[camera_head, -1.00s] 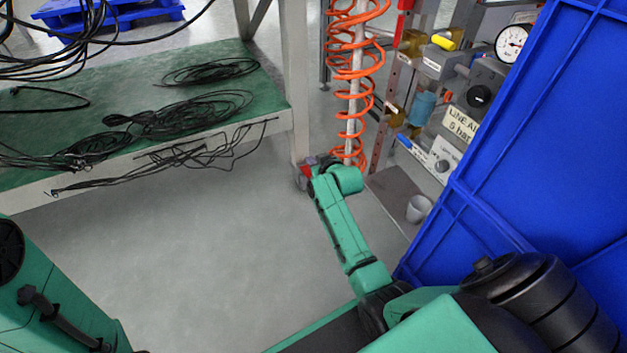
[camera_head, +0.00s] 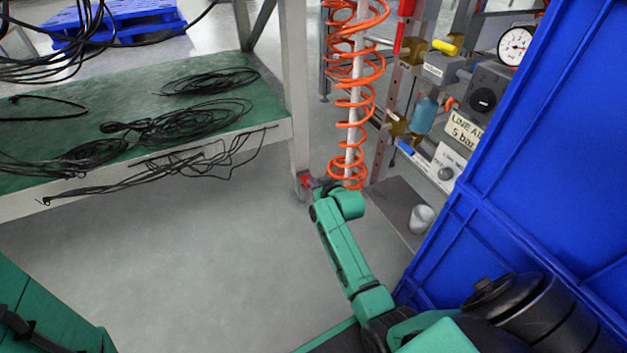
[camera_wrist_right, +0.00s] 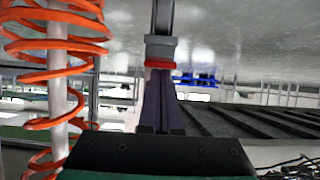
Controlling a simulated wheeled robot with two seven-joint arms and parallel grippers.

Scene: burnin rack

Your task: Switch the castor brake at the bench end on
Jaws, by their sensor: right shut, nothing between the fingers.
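The castor (camera_head: 301,190) stands on the floor under the near right leg of the bench (camera_head: 296,100), with a red brake lever (camera_head: 306,181) on it. In the right wrist view the red lever (camera_wrist_right: 160,65) shows at the tips of my right gripper (camera_wrist_right: 158,78), below a grey block on a post. My right gripper (camera_head: 318,187) is shut and empty, close beside the lever in the head view. I cannot tell whether it touches the lever, or the lever's exact tilt. My left arm shows at the lower left; its gripper is out of view.
An orange coiled hose (camera_head: 352,100) hangs around a pale post just behind my right wrist. A white cup (camera_head: 421,219) stands on a plate near a valve panel and a blue panel (camera_head: 540,160) at the right. Black cables lie on the bench shelf. The floor in front is clear.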

